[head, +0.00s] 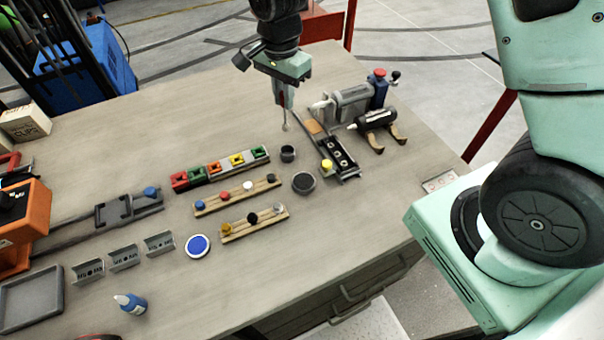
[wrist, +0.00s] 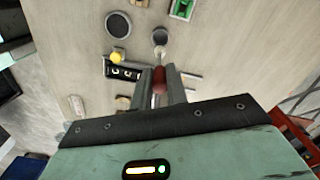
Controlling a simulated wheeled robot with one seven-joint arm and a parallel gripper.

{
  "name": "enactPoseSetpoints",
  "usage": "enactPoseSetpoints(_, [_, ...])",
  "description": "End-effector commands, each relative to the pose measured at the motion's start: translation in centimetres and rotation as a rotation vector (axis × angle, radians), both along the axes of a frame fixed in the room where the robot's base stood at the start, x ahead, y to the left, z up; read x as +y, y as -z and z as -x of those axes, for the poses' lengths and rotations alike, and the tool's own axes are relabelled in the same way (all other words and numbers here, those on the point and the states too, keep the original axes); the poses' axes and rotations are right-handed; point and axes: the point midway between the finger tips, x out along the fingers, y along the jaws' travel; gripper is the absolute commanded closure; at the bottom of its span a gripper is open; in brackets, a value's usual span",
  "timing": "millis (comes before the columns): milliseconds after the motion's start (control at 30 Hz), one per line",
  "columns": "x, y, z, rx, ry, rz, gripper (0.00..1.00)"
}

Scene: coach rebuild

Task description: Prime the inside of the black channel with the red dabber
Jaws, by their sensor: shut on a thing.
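My gripper (head: 286,98) is above the table's far right part, pointing down. It is shut on the red dabber, whose red body (wrist: 159,76) shows between the fingers in the wrist view. Its thin stem and pale tip (head: 285,127) hang just above a small dark cup (head: 288,153); I cannot tell whether they touch. A black slotted holder (head: 341,158) with round holes and a yellow knob (head: 327,166) lies to the right. Three small grey channel pieces (head: 123,257) stand at the left front. I cannot tell which piece is the black channel.
Coloured blocks (head: 220,168) sit in a row left of the cup, with wooden knob racks (head: 238,195) before them. A round dark pad (head: 303,182) lies close by. A grey machine (head: 350,104) stands behind right. The table's front right is clear.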

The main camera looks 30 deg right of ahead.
Motion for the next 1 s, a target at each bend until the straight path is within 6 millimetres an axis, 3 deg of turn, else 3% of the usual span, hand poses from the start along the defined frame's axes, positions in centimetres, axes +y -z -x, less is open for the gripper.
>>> enactPoseSetpoints(600, [-0.2,0.1,0.2,0.012,0.002,-0.004,1.00])
enactPoseSetpoints(1000, [-1.7,1.7,6.0,0.263,0.007,-0.145,1.00])
